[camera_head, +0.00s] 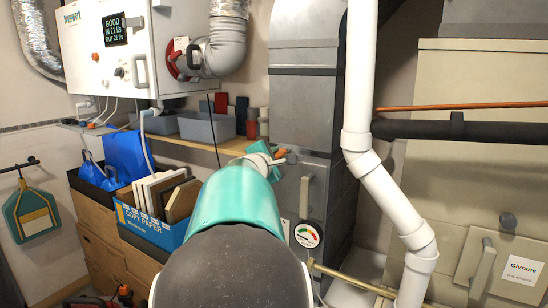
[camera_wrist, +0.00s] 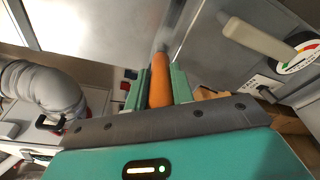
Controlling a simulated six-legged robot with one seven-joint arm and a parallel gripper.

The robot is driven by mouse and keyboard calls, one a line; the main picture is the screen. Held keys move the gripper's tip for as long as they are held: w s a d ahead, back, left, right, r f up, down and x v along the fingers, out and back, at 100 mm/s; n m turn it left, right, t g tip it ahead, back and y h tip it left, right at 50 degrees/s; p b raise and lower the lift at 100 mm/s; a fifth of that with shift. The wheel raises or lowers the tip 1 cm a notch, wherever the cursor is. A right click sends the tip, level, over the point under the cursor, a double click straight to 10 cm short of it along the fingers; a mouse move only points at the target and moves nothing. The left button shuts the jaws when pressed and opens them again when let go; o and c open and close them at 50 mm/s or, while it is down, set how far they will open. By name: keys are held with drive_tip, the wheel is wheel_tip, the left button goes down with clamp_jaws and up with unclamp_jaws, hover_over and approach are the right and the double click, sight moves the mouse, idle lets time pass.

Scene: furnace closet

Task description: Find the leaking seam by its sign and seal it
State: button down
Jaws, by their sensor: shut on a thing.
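My gripper (camera_wrist: 160,88) is shut on an orange cylindrical thing (camera_wrist: 160,75), which points away from the jaws toward bare grey metal. Its far end looks grey and blurred; I cannot tell if it touches the metal. In the head view a bit of orange (camera_head: 281,153) shows beyond my arm, in front of the grey metal duct (camera_head: 305,105). Most of my gripper is hidden there. The duct has a horizontal joint (camera_head: 303,72) on its upper part. I see no clear sign of a leak on any seam.
A white unit (camera_head: 140,50) reads "GOOD", with a ribbed hose (camera_head: 226,45). A dial gauge (camera_head: 307,234) and handle (camera_head: 304,197) are low on the duct. A white pipe (camera_head: 357,90) runs right of it. A shelf with bins (camera_head: 207,126) and a blue paper box (camera_head: 150,228) stand left.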

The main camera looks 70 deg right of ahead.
drive_tip(key=s+a, duration=0.1)
drive_tip(key=s, duration=0.6)
drive_tip(key=shift+s+a, duration=0.15)
drive_tip(key=shift+s, duration=0.1)
idle(0.6)
drive_tip(key=shift+w, duration=0.15)
idle(0.3)
drive_tip(key=shift+w+d, duration=0.2)
drive_tip(key=shift+w, duration=0.85)
drive_tip(key=shift+w+d, duration=0.15)
drive_tip(key=shift+w, duration=0.85)
drive_tip(key=shift+s, duration=0.1)
drive_tip(key=shift+s+a, duration=0.2)
drive_tip(key=shift+s, duration=0.85)
drive_tip(key=shift+s+a, duration=0.15)
drive_tip(key=shift+s, duration=0.9)
drive_tip(key=shift+w+d, duration=0.2)
drive_tip(key=shift+w, duration=0.9)
drive_tip(key=shift+w+d, duration=0.15)
drive_tip(key=shift+w, duration=0.95)
